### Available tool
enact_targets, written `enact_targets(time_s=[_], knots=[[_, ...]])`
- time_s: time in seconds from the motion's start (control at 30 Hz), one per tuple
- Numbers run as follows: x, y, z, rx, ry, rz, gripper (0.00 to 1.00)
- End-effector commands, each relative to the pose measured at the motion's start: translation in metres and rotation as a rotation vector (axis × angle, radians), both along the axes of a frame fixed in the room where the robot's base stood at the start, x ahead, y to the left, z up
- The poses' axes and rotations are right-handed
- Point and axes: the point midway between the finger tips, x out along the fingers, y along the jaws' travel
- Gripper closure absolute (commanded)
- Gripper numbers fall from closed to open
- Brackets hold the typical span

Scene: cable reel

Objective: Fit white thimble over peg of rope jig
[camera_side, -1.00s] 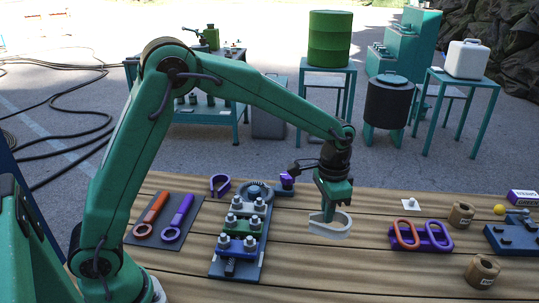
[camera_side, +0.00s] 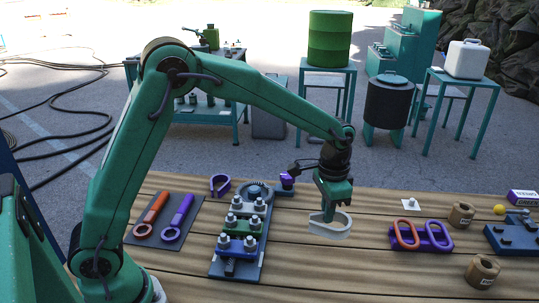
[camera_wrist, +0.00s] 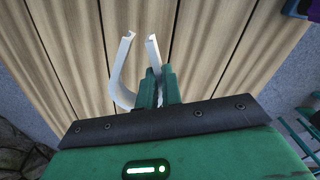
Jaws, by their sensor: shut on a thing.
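The white thimble (camera_side: 330,228), a teardrop-shaped open loop, is held under my gripper (camera_side: 328,212), a little above the planks as far as I can tell. In the wrist view my gripper (camera_wrist: 164,88) is shut on one side of the thimble (camera_wrist: 122,75), whose two free ends point away. What looks like the rope jig (camera_side: 222,262) is a long blue-grey board left of my gripper, carrying several bolted clamps. A round grey-blue piece (camera_side: 255,189) at its far end looks like the peg. The thimble is apart from it.
A purple thimble (camera_side: 220,185) stands behind the jig. Orange and purple tools lie on a dark mat (camera_side: 142,238) at left.

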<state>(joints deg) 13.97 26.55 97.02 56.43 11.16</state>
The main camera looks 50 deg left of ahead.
Motion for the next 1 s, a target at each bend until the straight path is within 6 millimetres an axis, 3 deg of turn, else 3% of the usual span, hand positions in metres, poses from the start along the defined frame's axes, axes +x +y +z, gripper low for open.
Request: enact_targets(time_s=[0.27, 0.53, 0.77, 1.0], knots=[[0.001, 0.000, 0.013, -0.001, -0.004, 0.000, 1.00], [0.001, 0.000, 0.053, -0.001, -0.005, 0.000, 1.00], [0.005, 0.043, 0.051, 0.000, -0.001, 0.217, 1.00], [0.005, 0.108, 0.051, -0.001, -0.002, 0.557, 1.00]])
